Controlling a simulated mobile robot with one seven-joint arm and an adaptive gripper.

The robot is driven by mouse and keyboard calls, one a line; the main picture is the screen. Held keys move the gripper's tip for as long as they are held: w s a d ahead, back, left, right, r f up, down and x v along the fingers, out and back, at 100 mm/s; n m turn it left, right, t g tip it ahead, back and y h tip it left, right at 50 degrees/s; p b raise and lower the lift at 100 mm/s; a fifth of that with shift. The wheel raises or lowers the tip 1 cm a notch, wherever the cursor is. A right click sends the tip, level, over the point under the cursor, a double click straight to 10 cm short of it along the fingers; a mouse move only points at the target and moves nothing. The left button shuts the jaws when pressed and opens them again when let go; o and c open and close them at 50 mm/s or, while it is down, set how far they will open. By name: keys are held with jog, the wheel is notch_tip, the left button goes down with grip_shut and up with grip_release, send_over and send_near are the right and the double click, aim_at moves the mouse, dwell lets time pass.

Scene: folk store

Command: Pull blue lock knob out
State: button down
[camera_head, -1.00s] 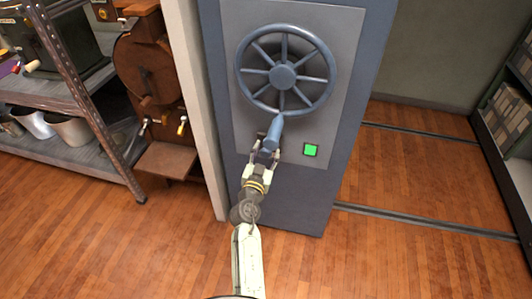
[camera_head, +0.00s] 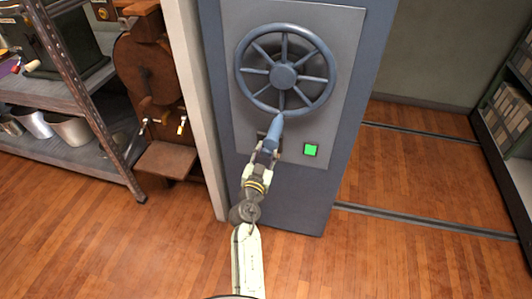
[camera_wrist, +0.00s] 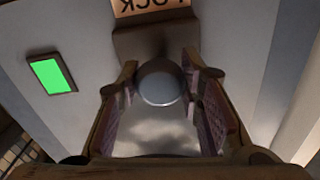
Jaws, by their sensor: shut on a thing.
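The blue lock knob (camera_head: 274,130) is on the grey panel below the spoked wheel, and it points out toward me. In the wrist view the knob (camera_wrist: 160,85) shows as a rounded, shiny end between the two finger pads. My gripper (camera_head: 266,150) is shut on the knob, with one finger on each side. A label reading "LOCK" (camera_wrist: 150,6), upside down and partly cut off, sits by the knob's base in the wrist view. The knob's root on the panel is partly hidden in the head view.
A blue-grey spoked wheel (camera_head: 283,75) is just above the knob. A lit green square (camera_head: 311,150) is to its right. A metal shelf (camera_head: 85,160) with pots stands at the left, and floor rails (camera_head: 430,219) run at the right. The wooden floor in front is clear.

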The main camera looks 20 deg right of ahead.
aim_at(265, 155)
jog(key=b+v, duration=0.1)
jog(key=v, duration=0.2)
jog(key=shift+s+a+f+b, duration=0.1)
jog(key=shift+b, duration=0.25)
jog(key=c, duration=1.1)
grip_release()
jog(key=v, duration=0.7)
jog(key=shift+s+a, duration=0.25)
